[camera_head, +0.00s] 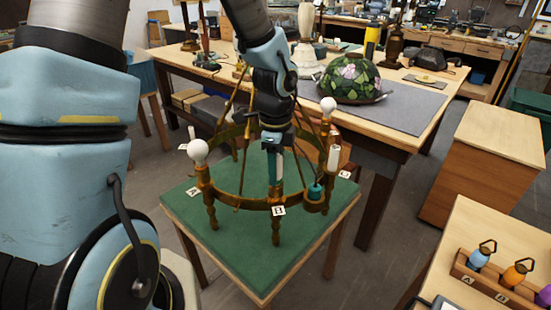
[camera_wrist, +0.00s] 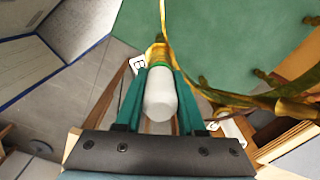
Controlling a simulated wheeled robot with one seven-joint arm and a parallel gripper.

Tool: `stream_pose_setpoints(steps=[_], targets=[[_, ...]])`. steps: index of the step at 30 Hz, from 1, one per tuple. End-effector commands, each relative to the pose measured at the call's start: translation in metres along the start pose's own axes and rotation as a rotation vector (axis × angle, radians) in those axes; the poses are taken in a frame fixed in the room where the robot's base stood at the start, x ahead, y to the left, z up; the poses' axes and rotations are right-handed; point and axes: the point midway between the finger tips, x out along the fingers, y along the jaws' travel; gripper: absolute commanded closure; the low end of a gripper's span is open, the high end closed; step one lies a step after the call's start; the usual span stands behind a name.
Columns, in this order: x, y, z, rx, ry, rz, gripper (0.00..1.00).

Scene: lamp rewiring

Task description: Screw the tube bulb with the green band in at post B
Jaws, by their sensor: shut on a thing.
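The brass ring lamp (camera_head: 243,203) stands on a green-topped table. Post B, marked by a B tag (camera_head: 278,211), is at the front of its ring. The B tag also shows in the wrist view (camera_wrist: 138,64). My gripper (camera_head: 274,178) points down over post B, with its teal fingers shut on the white tube bulb (camera_wrist: 160,95). In the wrist view my fingers (camera_wrist: 160,85) lie along both sides of the bulb. The bulb's far end lines up with the brass post (camera_wrist: 158,50).
A round white bulb (camera_head: 198,150) stands at post A, another (camera_head: 328,104) at the back right. A pale tube (camera_head: 333,158) and a teal piece (camera_head: 315,190) are on the ring's right. A stained-glass shade (camera_head: 350,80) lies on the bench behind. A wooden rack (camera_head: 500,287) is at lower right.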

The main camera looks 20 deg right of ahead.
Motion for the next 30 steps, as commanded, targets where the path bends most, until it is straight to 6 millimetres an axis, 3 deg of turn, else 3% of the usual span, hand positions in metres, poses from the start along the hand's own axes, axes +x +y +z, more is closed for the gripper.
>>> stream_pose_setpoints(steps=[11, 17, 21, 30], targets=[[-0.0021, -0.0003, 0.0004, 0.056, -0.001, 0.0, 1.0], [-0.0077, 0.0003, -0.0001, 0.395, 0.003, 0.003, 1.0], [0.0009, -0.0013, 0.0003, 0.636, 0.001, -0.002, 1.0], [0.0008, -0.0014, 0.0001, 0.724, -0.002, -0.002, 1.0]])
